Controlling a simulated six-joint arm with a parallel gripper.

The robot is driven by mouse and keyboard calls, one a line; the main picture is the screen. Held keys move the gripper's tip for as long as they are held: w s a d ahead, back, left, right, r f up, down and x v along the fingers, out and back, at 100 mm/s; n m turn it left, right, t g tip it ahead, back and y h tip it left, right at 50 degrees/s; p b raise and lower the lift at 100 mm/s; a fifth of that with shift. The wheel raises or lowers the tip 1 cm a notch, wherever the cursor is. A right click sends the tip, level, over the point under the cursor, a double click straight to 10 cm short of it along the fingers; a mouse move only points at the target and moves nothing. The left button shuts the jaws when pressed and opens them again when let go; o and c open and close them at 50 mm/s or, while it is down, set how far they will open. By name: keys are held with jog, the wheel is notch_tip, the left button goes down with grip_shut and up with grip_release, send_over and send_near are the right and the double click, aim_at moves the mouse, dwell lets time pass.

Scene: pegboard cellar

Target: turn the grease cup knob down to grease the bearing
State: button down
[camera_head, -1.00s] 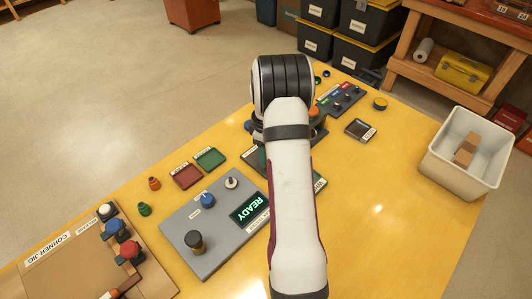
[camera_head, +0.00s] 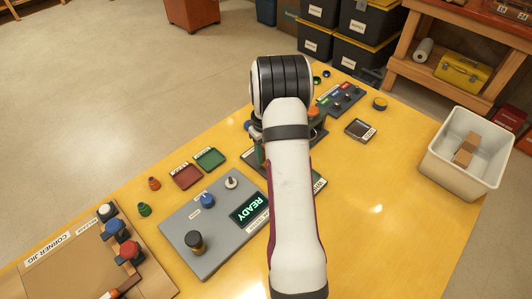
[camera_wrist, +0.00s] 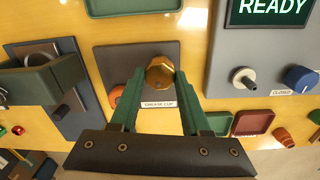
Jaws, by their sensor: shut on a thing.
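The brass grease cup knob (camera_wrist: 160,74) stands on a dark plate (camera_wrist: 110,62) with a white GREASE CUP label (camera_wrist: 159,104) in the wrist view. My gripper (camera_wrist: 162,76) reaches it with its two green fingers, one on each side. The fingers are shut on the knob. In the head view my white arm hides the knob and most of my gripper. The bearing cannot be made out clearly.
A grey panel (camera_head: 185,241) with a READY screen (camera_head: 249,208) and knobs lies close by. Red (camera_head: 187,176) and green (camera_head: 210,159) trays are left of my arm. A white bin (camera_head: 463,181) stands at the right. The yellow tabletop at front right is clear.

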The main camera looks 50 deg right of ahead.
jog(key=m, duration=1.2)
jog(key=shift+d, duration=0.1)
jog(key=shift+m, duration=0.3)
dwell(0.3)
jog(key=shift+c, duration=1.9)
grip_release()
notch_tip(320, 180, up, 16)
jog(key=shift+w, duration=0.15)
jog(key=shift+f, duration=0.1)
